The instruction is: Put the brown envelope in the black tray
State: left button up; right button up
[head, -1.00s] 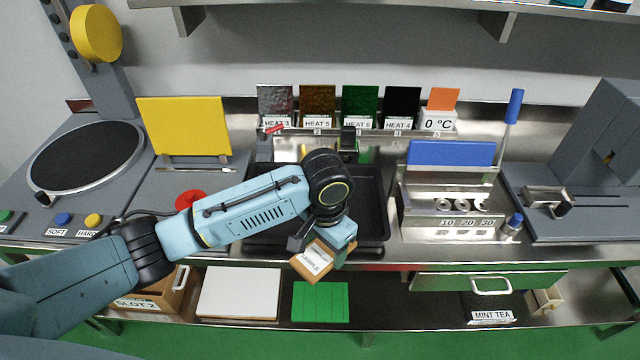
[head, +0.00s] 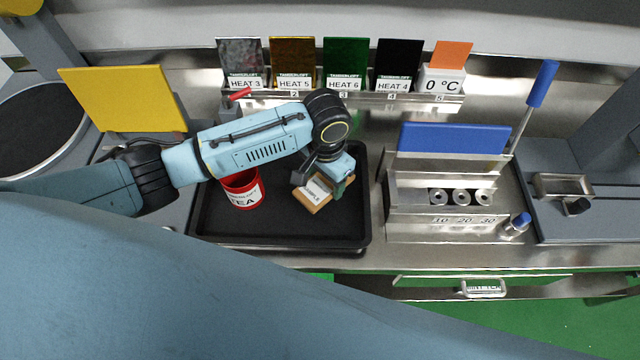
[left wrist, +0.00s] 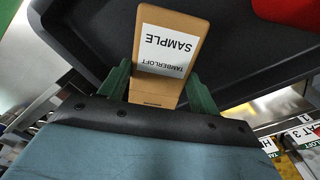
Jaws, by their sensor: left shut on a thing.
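The brown envelope (head: 314,196) has a white label reading SAMPLE. My left gripper (head: 327,177) is shut on it and holds it over the right half of the black tray (head: 270,228). In the left wrist view the envelope (left wrist: 168,50) sits between the two green fingers of the left gripper (left wrist: 158,85), with the black tray (left wrist: 240,65) behind it. I cannot tell whether the envelope touches the tray floor. My right gripper is not in view.
A red tin (head: 243,190) marked TEA stands in the tray left of the envelope. Labelled heat packets (head: 292,64) line the shelf behind. A steel fixture with a blue panel (head: 452,138) stands right of the tray. The tray's front middle is bare.

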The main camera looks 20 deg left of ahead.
aim_at(325, 182)
pick_arm(q)
jog(key=shift+w+f, duration=0.1)
jog(key=shift+f, duration=2.1)
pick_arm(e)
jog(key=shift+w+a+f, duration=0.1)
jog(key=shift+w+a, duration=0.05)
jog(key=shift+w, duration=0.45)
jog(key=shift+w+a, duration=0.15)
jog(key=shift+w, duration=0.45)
pick_arm(q)
jog(key=shift+f, duration=0.15)
jog(key=o, duration=0.9)
jog(key=shift+o, duration=0.2)
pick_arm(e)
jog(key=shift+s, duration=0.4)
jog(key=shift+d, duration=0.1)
pick_arm(q)
jog(key=shift+r, duration=0.6)
notch_tip(325, 182, up, 11)
jog(key=shift+r+p, duration=0.1)
jog(key=shift+p, duration=0.2)
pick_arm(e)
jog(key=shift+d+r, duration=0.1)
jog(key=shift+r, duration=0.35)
